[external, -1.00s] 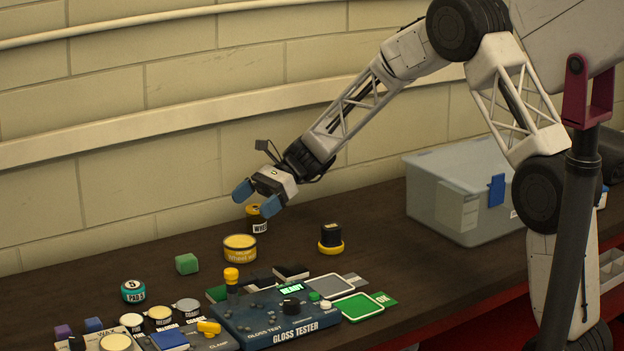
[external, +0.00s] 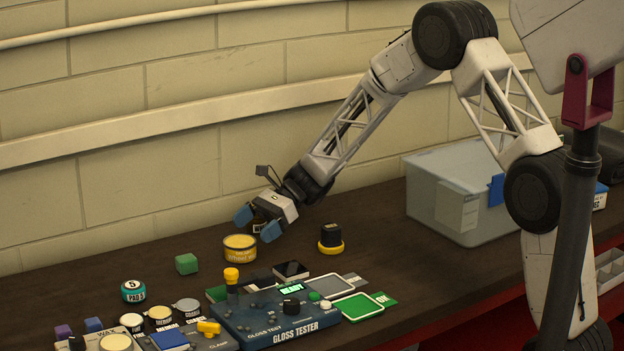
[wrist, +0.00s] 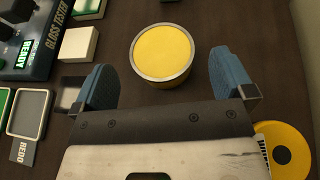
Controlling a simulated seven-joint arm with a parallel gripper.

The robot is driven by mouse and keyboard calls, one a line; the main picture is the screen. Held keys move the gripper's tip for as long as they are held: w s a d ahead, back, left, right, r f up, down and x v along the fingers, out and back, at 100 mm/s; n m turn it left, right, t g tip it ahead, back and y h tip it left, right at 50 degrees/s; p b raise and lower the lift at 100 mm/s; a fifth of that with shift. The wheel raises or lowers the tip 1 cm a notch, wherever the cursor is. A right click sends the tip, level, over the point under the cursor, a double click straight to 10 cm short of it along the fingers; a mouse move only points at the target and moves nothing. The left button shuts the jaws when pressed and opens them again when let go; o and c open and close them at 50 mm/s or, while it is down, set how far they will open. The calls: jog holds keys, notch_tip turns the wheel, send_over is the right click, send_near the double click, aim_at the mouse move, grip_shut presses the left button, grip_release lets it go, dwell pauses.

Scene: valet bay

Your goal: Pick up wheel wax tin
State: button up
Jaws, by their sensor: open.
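The wheel wax tin (external: 240,249) is a round yellow tin with a pale rim, standing upright on the dark bench. In the wrist view the tin (wrist: 162,54) lies just beyond my fingertips, centred between them. My gripper (external: 257,225) is open, with its blue fingers apart and nothing between them. In the external view it is above and slightly right of the tin, pointing down and left. In the wrist view my gripper (wrist: 175,85) has one blue finger on each side, and neither visibly touches the tin.
A black-and-yellow applicator (external: 330,240) stands right of the tin. The gloss tester (external: 270,320) is in front, a green block (external: 186,264) to the left. A grey bin (external: 450,215) stands at right.

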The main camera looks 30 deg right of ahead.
aim_at(241, 241)
jog(key=shift+f, duration=0.45)
jog(key=shift+x, duration=2.5)
jog(key=c, duration=0.9)
jog(key=shift+r, duration=0.1)
jog(key=shift+r, duration=4.95)
